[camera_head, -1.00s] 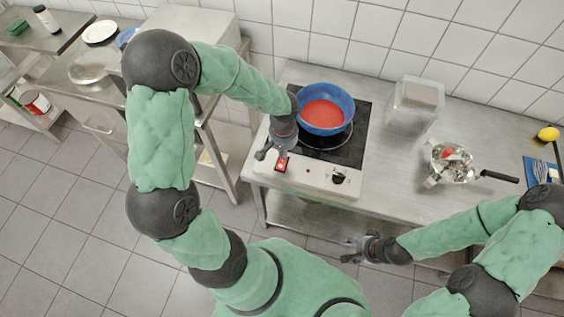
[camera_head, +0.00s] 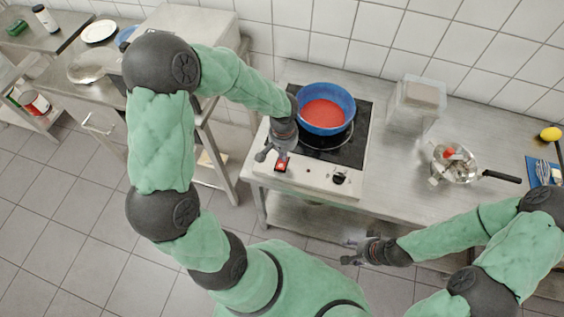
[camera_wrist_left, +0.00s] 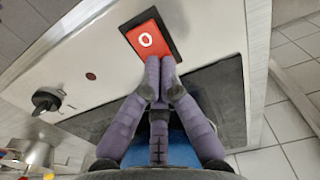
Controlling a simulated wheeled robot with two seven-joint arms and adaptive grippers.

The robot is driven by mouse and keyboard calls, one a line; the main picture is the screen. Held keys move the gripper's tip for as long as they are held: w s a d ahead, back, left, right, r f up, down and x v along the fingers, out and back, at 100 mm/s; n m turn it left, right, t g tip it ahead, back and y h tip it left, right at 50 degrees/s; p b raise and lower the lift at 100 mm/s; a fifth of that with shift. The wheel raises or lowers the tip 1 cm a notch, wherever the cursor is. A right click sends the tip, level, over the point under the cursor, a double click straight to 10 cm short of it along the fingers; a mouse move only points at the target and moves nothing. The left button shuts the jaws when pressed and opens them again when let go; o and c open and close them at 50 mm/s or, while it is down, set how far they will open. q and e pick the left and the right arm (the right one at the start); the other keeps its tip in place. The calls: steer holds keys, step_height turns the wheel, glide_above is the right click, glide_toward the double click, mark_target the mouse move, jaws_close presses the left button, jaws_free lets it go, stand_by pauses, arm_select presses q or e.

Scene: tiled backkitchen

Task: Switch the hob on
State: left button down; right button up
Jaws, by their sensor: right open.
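The hob (camera_head: 356,156) sits on the steel table, with a black glass top and a pale front panel. Its red rocker switch (camera_head: 282,164) is on the panel's left part; in the left wrist view the red switch (camera_wrist_left: 146,38) shows a white "O" in a black frame. My left gripper (camera_wrist_left: 160,82) is shut and empty, its fingertips at the switch's near edge; I cannot tell whether they press it. A black knob (camera_wrist_left: 46,100) and a small dark red lamp (camera_wrist_left: 91,76) are on the same panel. My right gripper (camera_head: 353,250) is open and empty in front of the table.
A blue pot (camera_head: 348,104) with red contents stands on the hob close to my left wrist. A clear container (camera_head: 413,108) and a steel pan (camera_head: 455,168) with a black handle stand to the right. Bare steel (camera_head: 385,170) lies between hob and pan.

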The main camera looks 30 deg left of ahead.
arm_select(q)
steer(key=shift+r+p, duration=2.5)
steer(key=shift+r, duration=0.95)
arm_select(e)
step_height(320, 180, up, 5)
steer(key=shift+f, duration=0.1)
